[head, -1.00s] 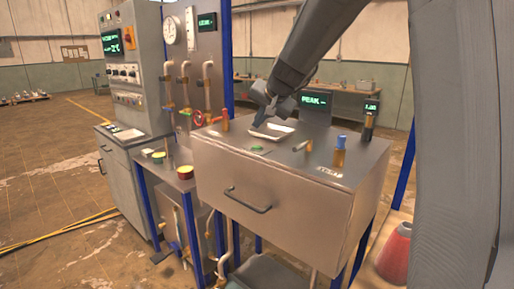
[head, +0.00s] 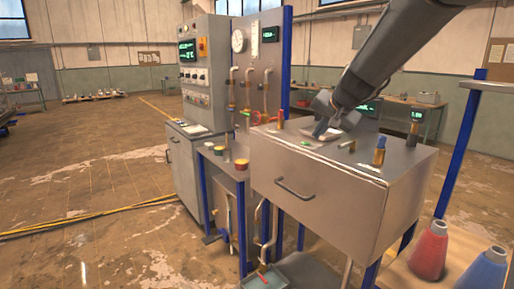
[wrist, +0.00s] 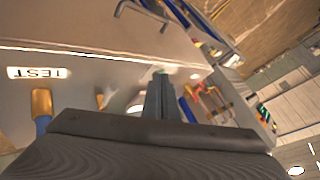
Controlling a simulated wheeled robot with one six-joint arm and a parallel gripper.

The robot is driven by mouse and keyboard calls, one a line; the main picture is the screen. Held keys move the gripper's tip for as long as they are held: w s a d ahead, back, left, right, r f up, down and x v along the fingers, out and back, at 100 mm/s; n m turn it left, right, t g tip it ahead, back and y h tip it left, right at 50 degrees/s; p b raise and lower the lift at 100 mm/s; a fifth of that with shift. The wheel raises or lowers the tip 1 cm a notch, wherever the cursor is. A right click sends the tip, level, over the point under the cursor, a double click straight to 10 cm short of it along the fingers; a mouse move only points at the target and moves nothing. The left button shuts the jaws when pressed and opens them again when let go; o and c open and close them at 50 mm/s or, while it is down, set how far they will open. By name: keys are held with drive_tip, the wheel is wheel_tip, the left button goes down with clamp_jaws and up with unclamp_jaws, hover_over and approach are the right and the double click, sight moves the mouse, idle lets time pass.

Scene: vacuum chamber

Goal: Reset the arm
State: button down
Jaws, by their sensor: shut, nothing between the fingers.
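My gripper (head: 321,130) is at the end of my arm, which reaches in from the upper right in the head view. Its fingers are shut with nothing between them, low over the top of the metal cabinet (head: 300,185), near a pale plate-like patch there. I cannot tell whether they touch it. In the wrist view, my gripper (wrist: 161,76) shows its closed fingers at the middle, with the cabinet's top and edge beyond them.
A blue-and-gold cylinder (head: 379,153) and a dark cylinder (head: 412,133) stand on the cabinet top. A control cabinet (head: 195,75) with pipes stands behind left. Red (head: 430,250) and blue (head: 486,272) cones are at lower right. The floor at left is open.

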drive_tip(key=s+f+n+g+b, duration=0.1)
drive_tip(key=s+f+n+g, duration=0.1)
drive_tip(key=s+f, duration=0.6)
drive_tip(key=s+f+n+g+h+b, duration=0.1)
drive_tip(key=s+f+n+g, duration=0.1)
drive_tip(key=s+f, duration=0.7)
drive_tip(key=s+f+n+g+h+b, duration=0.1)
drive_tip(key=s+f, duration=0.7)
drive_tip(key=s, duration=0.9)
drive_tip(key=n+g, duration=0.1)
drive_tip(key=g, duration=0.1)
drive_tip(key=shift+s+a+f+n+g, duration=0.15)
drive_tip(key=shift+s+f+n+g, duration=0.15)
drive_tip(key=shift+s, duration=0.1)
